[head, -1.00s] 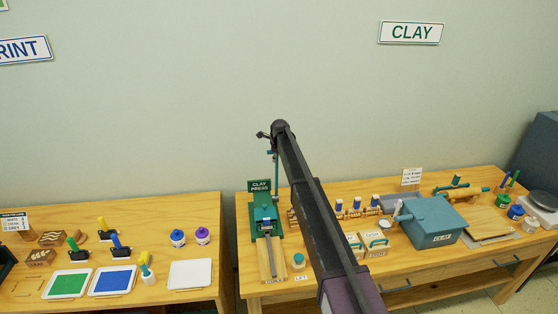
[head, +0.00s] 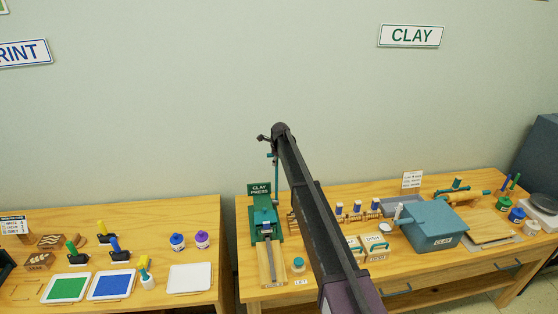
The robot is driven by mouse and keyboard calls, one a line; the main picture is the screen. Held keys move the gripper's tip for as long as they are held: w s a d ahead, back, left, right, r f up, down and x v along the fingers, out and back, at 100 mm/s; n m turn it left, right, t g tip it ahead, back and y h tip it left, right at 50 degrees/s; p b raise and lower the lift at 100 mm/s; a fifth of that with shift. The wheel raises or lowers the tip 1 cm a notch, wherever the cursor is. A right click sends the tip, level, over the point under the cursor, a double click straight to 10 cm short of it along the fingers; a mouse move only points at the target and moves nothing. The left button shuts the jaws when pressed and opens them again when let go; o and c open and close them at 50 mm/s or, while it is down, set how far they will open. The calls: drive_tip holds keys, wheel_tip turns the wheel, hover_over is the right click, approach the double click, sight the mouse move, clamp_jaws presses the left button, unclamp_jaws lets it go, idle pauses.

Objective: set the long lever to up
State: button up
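The clay press (head: 265,222) is a green device on the left end of the clay table, with its sign behind it. A long thin lever (head: 276,175) rises from the press, close to upright, with a teal part near its top. My arm crosses in front and hides part of this area. My gripper (head: 263,138) is at the far end of the arm, small and dark, near the lever's upper end. I cannot tell whether it touches the lever, or whether its fingers are open or shut.
The clay table (head: 330,284) also holds a small teal-lidded jar (head: 298,264), a blue-grey box (head: 435,226), stamps, a rolling pin and several pots. The print table (head: 200,207) stands at left, across a narrow gap.

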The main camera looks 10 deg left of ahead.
drive_tip(key=shift+r, duration=0.15)
drive_tip(key=shift+r+p, duration=0.85)
drive_tip(key=shift+p, duration=0.2)
drive_tip(key=shift+w+r+p, duration=0.1)
drive_tip(key=shift+r+p, duration=1.4)
drive_tip(key=shift+p, duration=0.15)
drive_tip(key=shift+p+v, duration=0.6)
drive_tip(key=shift+v, duration=0.4)
drive_tip(key=shift+w+r+p, duration=0.1)
drive_tip(key=shift+p, duration=0.3)
drive_tip(key=shift+p+v, duration=0.6)
drive_tip(key=shift+v, duration=0.2)
wheel_tip(320, 180, up, 7)
drive_tip(key=p, duration=0.7)
drive_tip(key=shift+s+d, duration=0.2)
drive_tip(key=shift+s, duration=0.15)
drive_tip(key=shift+r, duration=0.1)
